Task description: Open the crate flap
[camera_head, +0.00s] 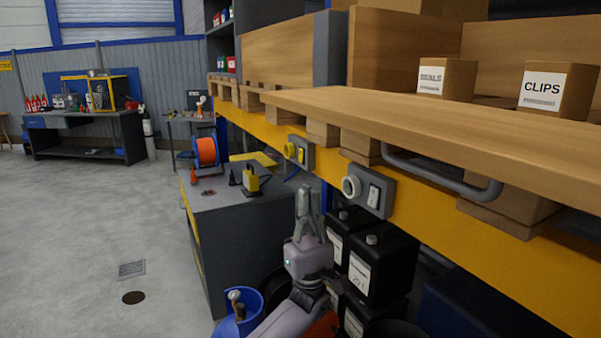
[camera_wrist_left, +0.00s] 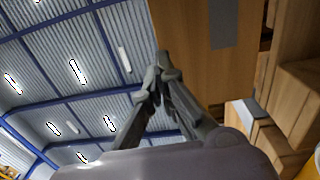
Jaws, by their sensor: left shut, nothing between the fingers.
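The crate flap (camera_head: 420,112) is a thick wooden board that lies about level and juts out past the yellow shelf beam. A grey bar handle (camera_head: 440,178) hangs from its underside at the right. Behind the board the crate's inside shows, with small boxes labelled SEALS (camera_head: 445,77) and CLIPS (camera_head: 556,89). My left gripper (camera_head: 305,190) points up, shut and empty, below and left of the board and apart from the handle. In the left wrist view its fingertips (camera_wrist_left: 161,68) meet, with a wooden panel (camera_wrist_left: 190,35) beyond. My right gripper is out of view.
The yellow beam (camera_head: 430,222) carries a switch box (camera_head: 368,191) close right of my left gripper. Black canisters (camera_head: 380,260) stand below. A grey bench (camera_head: 245,225) and a blue bucket (camera_head: 245,300) are near my left arm. Open floor (camera_head: 90,220) lies at the left.

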